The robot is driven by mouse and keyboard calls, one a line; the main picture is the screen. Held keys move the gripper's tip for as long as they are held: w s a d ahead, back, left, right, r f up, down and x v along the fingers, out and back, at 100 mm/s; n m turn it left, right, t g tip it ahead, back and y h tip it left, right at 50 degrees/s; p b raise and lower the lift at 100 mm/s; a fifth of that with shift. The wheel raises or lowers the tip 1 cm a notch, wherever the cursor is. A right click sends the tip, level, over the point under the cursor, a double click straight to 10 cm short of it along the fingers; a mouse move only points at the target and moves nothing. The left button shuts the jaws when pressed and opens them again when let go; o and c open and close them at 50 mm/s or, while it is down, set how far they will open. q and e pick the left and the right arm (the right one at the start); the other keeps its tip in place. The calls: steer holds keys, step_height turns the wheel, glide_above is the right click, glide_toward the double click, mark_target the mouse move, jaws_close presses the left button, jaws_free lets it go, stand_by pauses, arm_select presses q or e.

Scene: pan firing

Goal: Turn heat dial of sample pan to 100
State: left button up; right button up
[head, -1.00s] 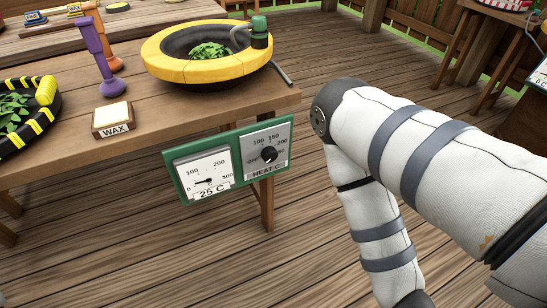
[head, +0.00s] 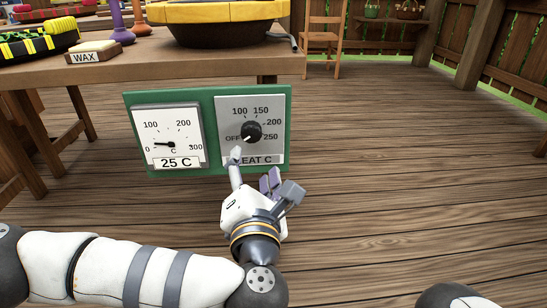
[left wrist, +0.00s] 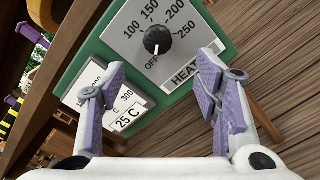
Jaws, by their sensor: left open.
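The black heat dial (head: 251,131) sits on a grey scale plate marked OFF, 100, 150, 200 and 250. Its white mark points down-left, towards OFF. In the left wrist view the dial (left wrist: 158,39) is ahead of the fingers, with its mark towards OFF. The sample pan's gauge (head: 169,137) reads 25 C. My left gripper (head: 262,174) is open and empty, below and in front of the dial. In the left wrist view the gripper's purple-padded fingers (left wrist: 161,75) are spread on either side below the dial, apart from it. My right gripper is out of view.
The green panel (head: 208,104) hangs at the front of the wooden table (head: 150,67). The yellow-rimmed pan (head: 217,12), a WAX block (head: 95,51) and a striped bowl (head: 37,41) stand on top. The floor to the right is clear, with a chair (head: 323,36) behind.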

mark_target(251, 135)
arm_select(q)
steer(key=w+b, duration=0.1)
steer(key=w, duration=0.5)
steer(key=w+b, duration=0.2)
steer(key=w, duration=0.3)
steer(key=shift+w+a+b, duration=0.2)
steer(key=shift+w+b, duration=0.1)
steer(key=shift+w, duration=0.35)
steer(key=shift+r, duration=0.1)
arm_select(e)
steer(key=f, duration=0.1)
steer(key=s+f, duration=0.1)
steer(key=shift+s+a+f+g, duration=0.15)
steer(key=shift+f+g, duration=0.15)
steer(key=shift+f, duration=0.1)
arm_select(q)
steer(key=shift+c, duration=0.2)
steer(key=c, duration=1.1)
